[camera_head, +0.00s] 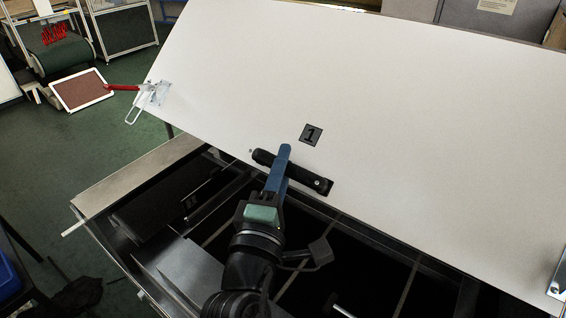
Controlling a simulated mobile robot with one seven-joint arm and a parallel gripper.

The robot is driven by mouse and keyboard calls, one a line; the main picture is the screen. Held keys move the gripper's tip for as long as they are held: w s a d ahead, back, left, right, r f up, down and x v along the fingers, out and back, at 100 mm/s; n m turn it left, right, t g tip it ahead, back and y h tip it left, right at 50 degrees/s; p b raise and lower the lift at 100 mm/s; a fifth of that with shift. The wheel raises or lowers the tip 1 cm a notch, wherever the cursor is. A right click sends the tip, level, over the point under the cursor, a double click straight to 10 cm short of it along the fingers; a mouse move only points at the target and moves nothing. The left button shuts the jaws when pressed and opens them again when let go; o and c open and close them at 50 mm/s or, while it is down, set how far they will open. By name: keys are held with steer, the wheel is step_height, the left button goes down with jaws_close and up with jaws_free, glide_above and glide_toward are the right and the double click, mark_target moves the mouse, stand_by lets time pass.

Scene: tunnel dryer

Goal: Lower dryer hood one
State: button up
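Dryer hood one is a large white panel (400,130) with a black "1" label (311,135). It stands raised and tilted over the dark, open dryer bed. A black bar handle (312,182) is fixed near its lower edge. My gripper (285,163), with blue fingers, is at the left-middle part of this handle. One finger crosses over the bar, and part of the other shows below it. The bar hides some of the second finger, so I cannot tell whether the fingers press on the handle or stand apart around it.
The dryer bed's metal edge (135,180) runs along the left under the hood. A latch with a red grip (122,87) sits on the hood's left edge. The floor (60,150) left of the dryer is mostly clear.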

jaws_close()
stand_by(1.4)
